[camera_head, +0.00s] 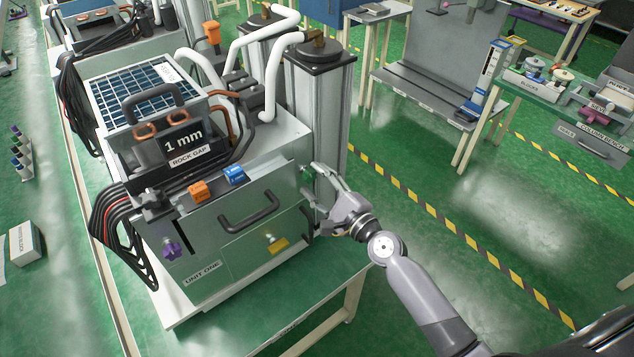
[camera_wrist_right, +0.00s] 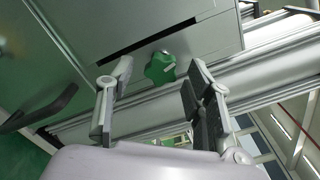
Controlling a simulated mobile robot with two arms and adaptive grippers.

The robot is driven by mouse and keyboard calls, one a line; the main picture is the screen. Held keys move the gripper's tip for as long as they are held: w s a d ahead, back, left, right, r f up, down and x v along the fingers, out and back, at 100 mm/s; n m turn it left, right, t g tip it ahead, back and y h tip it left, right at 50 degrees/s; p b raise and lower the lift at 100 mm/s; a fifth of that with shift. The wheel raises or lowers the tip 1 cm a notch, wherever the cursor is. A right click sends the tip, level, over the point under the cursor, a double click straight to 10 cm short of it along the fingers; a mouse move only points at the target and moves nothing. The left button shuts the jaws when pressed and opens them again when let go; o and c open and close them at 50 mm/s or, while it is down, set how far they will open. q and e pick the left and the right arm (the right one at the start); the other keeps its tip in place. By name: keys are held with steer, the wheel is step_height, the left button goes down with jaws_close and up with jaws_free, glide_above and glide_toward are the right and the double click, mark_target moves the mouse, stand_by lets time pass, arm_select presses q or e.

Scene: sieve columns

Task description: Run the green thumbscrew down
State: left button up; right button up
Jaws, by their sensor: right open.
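The green thumbscrew (camera_wrist_right: 160,67) is a lobed knob on the machine's metal face, beside a dark slot. In the head view the thumbscrew (camera_head: 306,174) shows at the upper right corner of the front of the machine marked UNIT ONE (camera_head: 201,273), partly hidden by my fingers. My right gripper (camera_head: 322,180) is at the thumbscrew. In the right wrist view the open fingers (camera_wrist_right: 157,85) stand on either side of it, with visible gaps. My left gripper is not in view.
A metal column (camera_head: 320,110) stands close behind my right gripper. Open green floor lies to the right.

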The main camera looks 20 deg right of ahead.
steer(key=v, duration=1.2)
stand_by(0.5)
